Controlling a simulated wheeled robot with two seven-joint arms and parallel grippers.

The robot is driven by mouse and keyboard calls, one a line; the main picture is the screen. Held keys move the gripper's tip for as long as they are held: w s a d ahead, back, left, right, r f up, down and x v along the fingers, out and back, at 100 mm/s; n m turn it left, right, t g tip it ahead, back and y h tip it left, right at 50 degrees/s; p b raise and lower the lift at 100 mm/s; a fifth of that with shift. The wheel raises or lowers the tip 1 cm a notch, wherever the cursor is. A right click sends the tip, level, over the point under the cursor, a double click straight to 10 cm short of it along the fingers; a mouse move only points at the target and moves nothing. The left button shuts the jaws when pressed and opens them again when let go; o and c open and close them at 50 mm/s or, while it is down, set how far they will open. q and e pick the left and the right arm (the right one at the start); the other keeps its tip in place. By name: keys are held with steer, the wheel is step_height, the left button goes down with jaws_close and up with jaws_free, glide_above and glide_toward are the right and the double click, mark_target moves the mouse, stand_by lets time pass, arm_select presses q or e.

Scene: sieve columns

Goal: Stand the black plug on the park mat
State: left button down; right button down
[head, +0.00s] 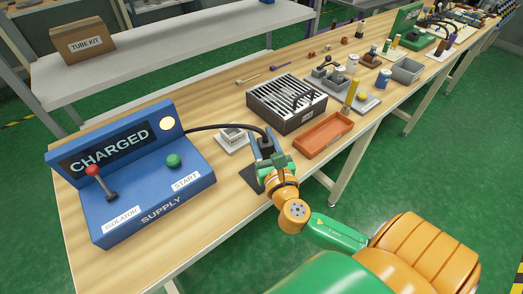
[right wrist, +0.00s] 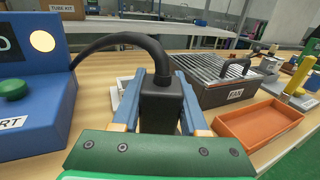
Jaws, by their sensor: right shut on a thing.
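The black plug (right wrist: 160,102) stands upright between the blue fingers of my right gripper (right wrist: 162,110), which is shut on it. A thick black cable (right wrist: 112,40) leaves its top and arches left to the blue supply box. In the head view my right gripper (head: 264,146) is over the near edge of the bench, right of the supply box. A dark flat patch that looks like the park mat (head: 251,180) lies just under and left of the gripper, partly covered by it. I cannot tell whether the plug touches anything below. My left gripper is not in view.
The blue supply box (head: 140,170) reads CHARGED, with a red-knobbed lever and green button. A white-and-grey socket block (head: 232,138) sits behind the gripper. A grated box (head: 286,103) and an orange tray (head: 324,135) stand to the right.

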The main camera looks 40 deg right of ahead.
steer(key=f, duration=0.1)
steer(key=f+b, duration=0.1)
steer(key=f, duration=0.1)
steer(key=w+f, duration=0.1)
steer(key=shift+d+f+b, duration=0.15)
steer(key=shift+d+b, duration=0.1)
steer(key=shift+b, duration=0.1)
steer(key=shift+s, duration=0.1)
steer(key=shift+a, duration=0.1)
steer(key=shift+f, duration=0.1)
steer(key=shift+c, duration=2.2)
jaws_free()
